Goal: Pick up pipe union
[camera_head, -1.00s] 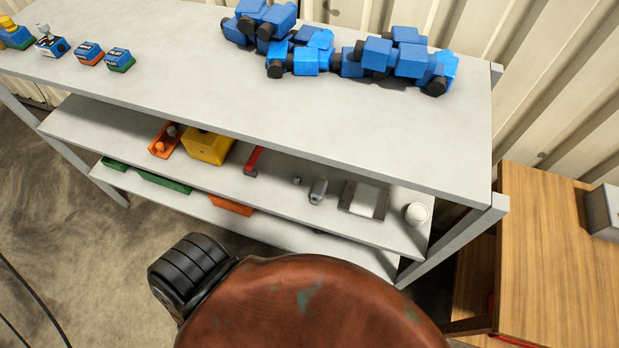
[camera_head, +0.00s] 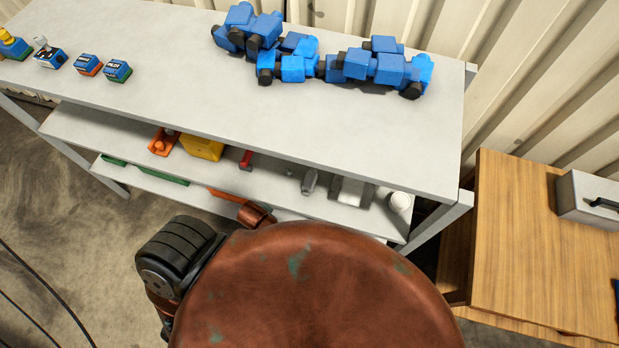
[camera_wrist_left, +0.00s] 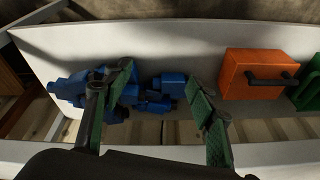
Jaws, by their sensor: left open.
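Blue fittings with black ends lie heaped on the grey tabletop (camera_head: 170,70) in the head view; I cannot tell which one, if any, is the pipe union. In the left wrist view, blue pieces (camera_wrist_left: 75,88) lie on a light surface beyond and between the fingers of my left gripper (camera_wrist_left: 162,78). That gripper is open and empty, apart from the pieces. It does not show in the head view. My right gripper is out of view.
An orange box (camera_wrist_left: 255,75) with a black handle stands right of the blue pieces in the left wrist view. Small labelled blocks (camera_head: 118,71) sit at the tabletop's left. Lower shelves hold a yellow box (camera_head: 203,147) and small items. A wooden cabinet (camera_head: 535,240) stands right.

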